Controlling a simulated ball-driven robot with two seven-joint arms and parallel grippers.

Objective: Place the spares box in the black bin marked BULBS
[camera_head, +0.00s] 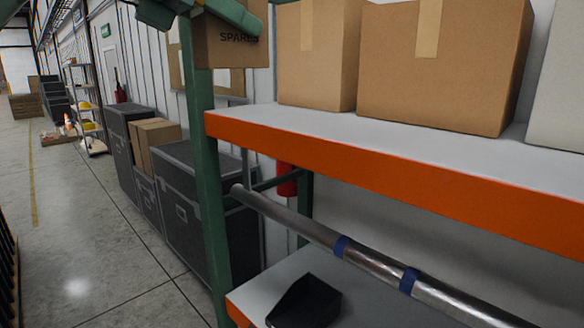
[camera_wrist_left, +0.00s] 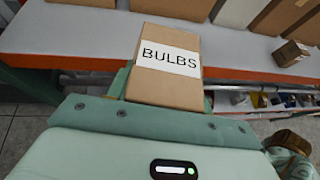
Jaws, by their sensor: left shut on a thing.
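My left gripper (camera_head: 208,8) is at the top left of the head view, partly cut off by the frame edge. It is shut on a brown cardboard spares box (camera_head: 232,45), whose visible face reads "SPARES", beside the green rack post and above the floor cases. In the left wrist view the held box (camera_wrist_left: 165,88) shows a white label reading "BULBS". A small black bin (camera_head: 303,302) stands on the lower shelf in the head view, apart from the box. No marking on it can be read. My right gripper is not in view.
The rack's orange-edged upper shelf (camera_head: 400,178) carries large cardboard boxes (camera_head: 440,65). A metal tube (camera_head: 375,264) with blue bands crosses above the lower shelf (camera_head: 262,292). The green post (camera_head: 205,180) stands left of the bin. Dark cases (camera_head: 190,200) stand behind it.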

